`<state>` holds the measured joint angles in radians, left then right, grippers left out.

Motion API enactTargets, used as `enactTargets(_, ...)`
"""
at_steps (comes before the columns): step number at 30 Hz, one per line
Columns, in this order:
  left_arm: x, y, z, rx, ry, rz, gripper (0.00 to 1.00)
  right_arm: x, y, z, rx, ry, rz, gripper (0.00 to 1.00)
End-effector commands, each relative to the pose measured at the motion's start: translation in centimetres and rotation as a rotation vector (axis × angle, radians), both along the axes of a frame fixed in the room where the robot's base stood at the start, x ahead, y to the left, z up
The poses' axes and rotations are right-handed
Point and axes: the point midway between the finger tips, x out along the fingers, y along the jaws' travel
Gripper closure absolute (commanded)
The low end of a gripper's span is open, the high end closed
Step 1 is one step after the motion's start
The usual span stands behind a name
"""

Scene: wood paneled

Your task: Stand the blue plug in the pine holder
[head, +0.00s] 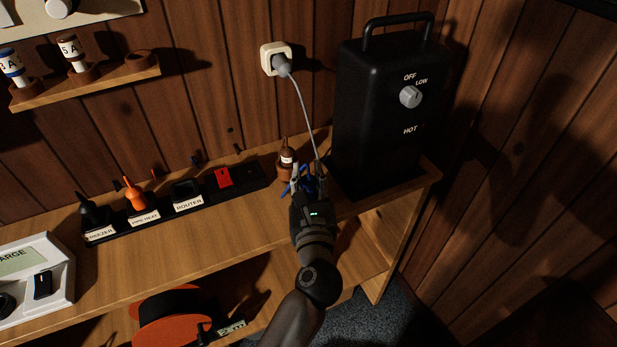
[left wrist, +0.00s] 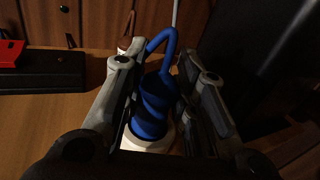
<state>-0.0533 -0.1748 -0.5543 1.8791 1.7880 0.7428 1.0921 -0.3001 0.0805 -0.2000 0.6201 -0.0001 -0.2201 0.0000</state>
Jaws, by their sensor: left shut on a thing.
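The blue plug (left wrist: 152,105) is between the fingers of my left gripper (left wrist: 160,100), its blue cord looping up and a pale part below. In the head view, only blue bits show at my left gripper (head: 307,182), low over the counter's right part. A small brown cup (head: 285,173) holding a brown piece with a white label stands just behind the gripper. A wooden wall shelf (head: 100,88) at upper left carries round cups, two with labelled pieces and a right one (head: 138,58) that looks empty. I cannot tell which is the pine holder. My right gripper is out of view.
A black strip (head: 250,178) bears a black plug, an orange plug (head: 135,195), and a red switch (head: 224,177). A tall black heater (head: 385,120) stands right of the gripper. A grey cord runs from the wall socket (head: 275,58) toward the gripper area. The counter front (head: 220,235) is clear.

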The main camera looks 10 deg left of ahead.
Motion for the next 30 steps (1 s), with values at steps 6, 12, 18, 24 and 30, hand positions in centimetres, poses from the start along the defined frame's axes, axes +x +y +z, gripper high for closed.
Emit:
enactTargets(6, -0.1, -0.1, -0.7, -0.004, 0.002, -0.001, 0.98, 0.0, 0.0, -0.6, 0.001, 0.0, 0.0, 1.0)
enactTargets(12, -0.1, -0.2, -1.2, -0.007, 0.004, -0.001, 0.98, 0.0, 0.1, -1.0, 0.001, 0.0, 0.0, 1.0)
enactTargets(18, -0.1, -0.3, -1.4, -0.009, 0.004, -0.002, 0.65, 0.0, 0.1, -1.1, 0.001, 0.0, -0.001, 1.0)
enactTargets(24, -0.2, -0.3, -1.4, -0.008, 0.006, -0.002, 0.49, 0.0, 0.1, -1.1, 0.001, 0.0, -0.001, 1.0)
enactTargets(30, -0.2, -0.3, -1.5, -0.008, 0.006, -0.002, 0.49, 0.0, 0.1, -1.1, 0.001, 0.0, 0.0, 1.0)
